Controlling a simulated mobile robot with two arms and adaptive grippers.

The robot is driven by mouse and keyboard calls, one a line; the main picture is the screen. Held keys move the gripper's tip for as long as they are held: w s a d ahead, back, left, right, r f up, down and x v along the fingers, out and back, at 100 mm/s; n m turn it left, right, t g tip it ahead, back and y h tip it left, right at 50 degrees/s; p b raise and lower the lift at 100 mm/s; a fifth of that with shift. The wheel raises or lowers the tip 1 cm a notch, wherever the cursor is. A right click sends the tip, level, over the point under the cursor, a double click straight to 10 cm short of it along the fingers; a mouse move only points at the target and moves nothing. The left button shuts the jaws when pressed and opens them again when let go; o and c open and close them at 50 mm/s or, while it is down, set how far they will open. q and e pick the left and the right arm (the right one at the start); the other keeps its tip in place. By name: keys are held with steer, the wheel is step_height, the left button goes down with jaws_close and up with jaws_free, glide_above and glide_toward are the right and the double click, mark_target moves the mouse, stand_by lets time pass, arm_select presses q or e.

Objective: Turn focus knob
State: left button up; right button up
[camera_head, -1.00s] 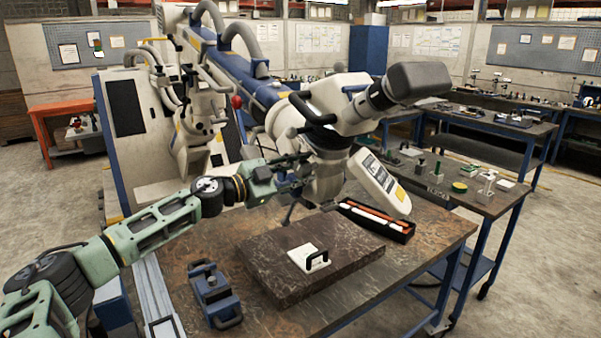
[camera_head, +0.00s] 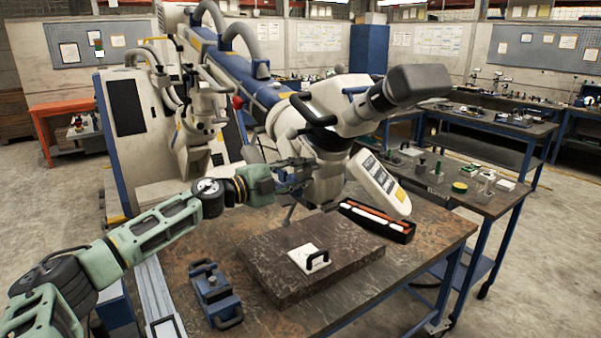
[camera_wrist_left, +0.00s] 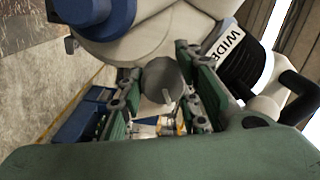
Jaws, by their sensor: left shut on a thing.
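The white microscope head (camera_head: 345,110) with its dark eyepiece hangs on a blue and white arm over the bench. My left gripper (camera_head: 308,168) reaches in from the left at the side of the head's lower body. In the left wrist view, a round grey focus knob (camera_wrist_left: 162,80) sits between the two green fingers of my left gripper (camera_wrist_left: 160,92), which are shut on it. In the head view the fingers hide the knob. My right gripper is in neither view.
A dark stone slab (camera_head: 275,275) with a white handled plate (camera_head: 309,259) lies on the bench (camera_head: 440,225) below. A tray of red and white bars (camera_head: 378,220) is behind it. A blue handled block (camera_head: 213,293) stands at the left. The bench's front right is clear.

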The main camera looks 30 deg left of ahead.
arm_select(q)
steer(key=shift+d+f+m, duration=0.2)
steer(key=shift+f+m, duration=0.3)
steer(key=shift+m, duration=0.2)
steer(key=o, duration=1.1)
steer(key=shift+c, duration=0.2)
steer(key=shift+a+r, duration=0.15)
steer(key=shift+a+r, duration=0.1)
steer(key=shift+r, duration=0.25)
